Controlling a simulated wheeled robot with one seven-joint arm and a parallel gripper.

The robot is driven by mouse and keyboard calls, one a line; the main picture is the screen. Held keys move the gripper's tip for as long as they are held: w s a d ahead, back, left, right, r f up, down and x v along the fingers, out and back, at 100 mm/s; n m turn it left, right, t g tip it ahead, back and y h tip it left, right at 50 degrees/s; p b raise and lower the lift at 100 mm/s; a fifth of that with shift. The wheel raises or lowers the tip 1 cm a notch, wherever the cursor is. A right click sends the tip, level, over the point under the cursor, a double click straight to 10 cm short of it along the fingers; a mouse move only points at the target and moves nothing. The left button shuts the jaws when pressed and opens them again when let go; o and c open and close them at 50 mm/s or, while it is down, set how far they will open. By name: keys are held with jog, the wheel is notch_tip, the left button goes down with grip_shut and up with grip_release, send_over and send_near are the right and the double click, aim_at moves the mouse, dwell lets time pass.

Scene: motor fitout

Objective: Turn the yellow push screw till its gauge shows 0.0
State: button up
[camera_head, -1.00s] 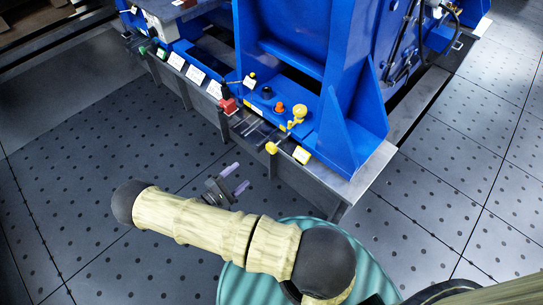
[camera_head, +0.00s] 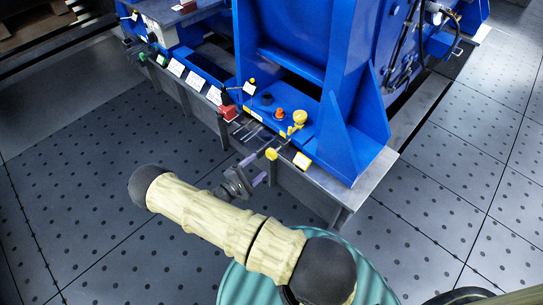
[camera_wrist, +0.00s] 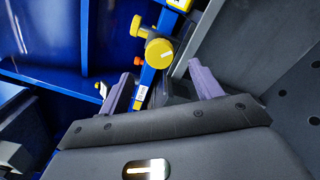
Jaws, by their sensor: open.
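The yellow push screw (camera_head: 271,153) sticks out from the front edge of the blue machine's base, with its round knob facing me. In the wrist view its knob (camera_wrist: 159,53) lies just beyond the fingertips, roughly midway between them. My gripper (camera_head: 256,168) is open and empty, a little left of and below the knob in the head view. Its two purple fingers also show in the wrist view (camera_wrist: 158,74). I cannot make out a gauge reading in either view.
Another yellow knob (camera_head: 300,117) stands on the blue base, with an orange button (camera_head: 280,114) beside it. A red block (camera_head: 228,113) sits to the left. The perforated floor (camera_head: 80,190) is clear.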

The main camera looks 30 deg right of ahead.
aim_at(269, 156)
jog(key=b+x, duration=0.2)
jog(key=x, duration=0.6)
jog(key=shift+w+d, duration=0.1)
jog(key=shift+d, duration=0.2)
jog(key=c, duration=1)
